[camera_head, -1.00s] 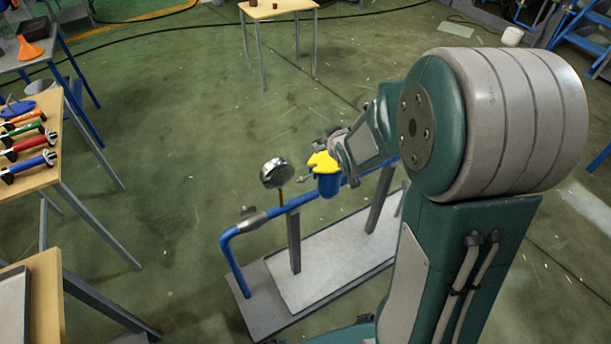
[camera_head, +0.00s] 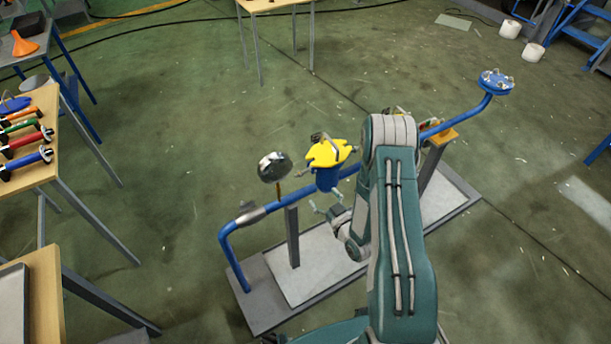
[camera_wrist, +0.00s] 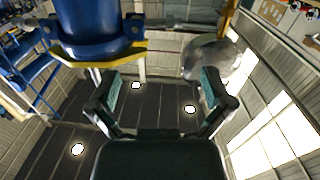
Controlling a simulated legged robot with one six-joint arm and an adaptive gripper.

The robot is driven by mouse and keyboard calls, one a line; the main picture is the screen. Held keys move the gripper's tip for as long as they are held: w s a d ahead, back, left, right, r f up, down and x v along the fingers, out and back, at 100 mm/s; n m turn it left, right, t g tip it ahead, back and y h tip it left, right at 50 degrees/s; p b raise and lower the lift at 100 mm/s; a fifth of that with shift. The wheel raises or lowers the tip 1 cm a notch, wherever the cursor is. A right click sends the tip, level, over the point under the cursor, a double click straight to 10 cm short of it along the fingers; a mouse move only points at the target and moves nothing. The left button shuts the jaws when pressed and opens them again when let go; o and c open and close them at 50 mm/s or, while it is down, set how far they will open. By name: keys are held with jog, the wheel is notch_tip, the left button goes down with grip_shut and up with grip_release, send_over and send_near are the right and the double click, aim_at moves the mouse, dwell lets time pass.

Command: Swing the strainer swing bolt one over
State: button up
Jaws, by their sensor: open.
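The strainer is a blue pot (camera_head: 327,178) with a yellow lid (camera_head: 328,153) on the blue pipe in the head view. Small grey bolt parts show around the lid's edge, but which is swing bolt one I cannot tell. In the wrist view the blue body (camera_wrist: 95,22) and a yellow flange (camera_wrist: 98,57) fill the upper left. My gripper (camera_head: 326,205) is just below and in front of the pot. Its two fingers (camera_wrist: 160,88) stand apart with nothing between them, clear of the strainer.
A round gauge (camera_head: 274,167) stands left of the strainer; a blurred rounded shape (camera_wrist: 212,60) is near the right finger in the wrist view. The blue pipe (camera_head: 247,216) runs over a grey base plate (camera_head: 300,270). A bench with tools (camera_head: 25,185) is at left.

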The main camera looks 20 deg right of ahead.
aim_at(303, 172)
jog(key=x, duration=1)
jog(key=shift+a+f, duration=0.15)
jog(key=shift+f, duration=0.05)
jog(key=c, duration=0.9)
